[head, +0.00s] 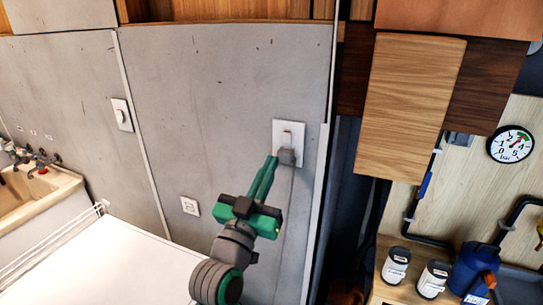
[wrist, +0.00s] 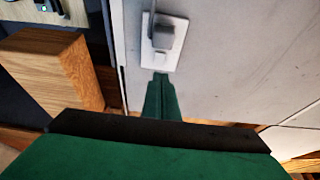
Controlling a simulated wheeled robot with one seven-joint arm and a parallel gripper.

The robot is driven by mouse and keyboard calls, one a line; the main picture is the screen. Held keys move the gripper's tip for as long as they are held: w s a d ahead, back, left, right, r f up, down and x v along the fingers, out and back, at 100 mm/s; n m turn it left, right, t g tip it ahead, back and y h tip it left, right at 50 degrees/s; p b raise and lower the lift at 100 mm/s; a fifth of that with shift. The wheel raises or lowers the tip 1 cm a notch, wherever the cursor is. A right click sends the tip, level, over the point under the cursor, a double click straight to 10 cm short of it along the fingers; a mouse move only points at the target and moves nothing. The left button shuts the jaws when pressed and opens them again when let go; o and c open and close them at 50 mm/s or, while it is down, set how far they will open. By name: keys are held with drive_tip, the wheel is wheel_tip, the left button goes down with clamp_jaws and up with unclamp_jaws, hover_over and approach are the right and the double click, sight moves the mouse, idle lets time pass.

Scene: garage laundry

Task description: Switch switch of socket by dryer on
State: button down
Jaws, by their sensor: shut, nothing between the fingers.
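A white socket plate (head: 278,131) is on the grey wall panel, right of centre in the head view. It has a small switch (head: 287,138) in its upper part and a grey plug (head: 287,157) with a hanging cord below it. In the wrist view the plate (wrist: 173,62) appears inverted, with the plug (wrist: 163,37) above and the switch (wrist: 160,57) below. My gripper (head: 272,160) is shut and empty, its green fingertips (wrist: 161,76) close to the plate's switch end in the wrist view. I cannot tell whether they touch it, nor the switch's position.
A white appliance top (head: 110,262) is at lower left. Another wall switch (head: 121,115) and a low outlet (head: 189,206) are on the panels. A wooden cabinet (head: 410,105) juts out at right, also showing in the wrist view (wrist: 55,70). The wall around the plate is clear.

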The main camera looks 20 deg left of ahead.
drive_tip(key=s+f, duration=0.4)
drive_tip(key=s, duration=0.1)
idle(0.4)
drive_tip(key=shift+a+f, duration=0.1)
drive_tip(key=shift+a, duration=0.05)
drive_tip(key=s+d+f+n+g+y, duration=0.1)
drive_tip(key=s+d+f+n, duration=0.15)
drive_tip(key=f, duration=0.65)
drive_tip(key=s+d+f+n+g+y, duration=0.15)
drive_tip(key=s+d+f, duration=0.25)
drive_tip(key=f, duration=0.6)
drive_tip(key=s+d+f+n+g+y, duration=0.1)
drive_tip(key=s+d+f+g+y, duration=0.15)
drive_tip(key=f, duration=0.65)
drive_tip(key=s+d+f+m+g+h, duration=0.1)
drive_tip(key=s+d+f, duration=0.3)
drive_tip(key=s, duration=0.8)
drive_tip(key=s+d+f+m+h, duration=0.3)
drive_tip(key=s+d+f, duration=0.2)
drive_tip(key=s, duration=0.8)
drive_tip(key=shift+d+f+m+g, duration=0.2)
drive_tip(key=shift+d+m+g, duration=0.15)
drive_tip(key=shift+d, duration=0.25)
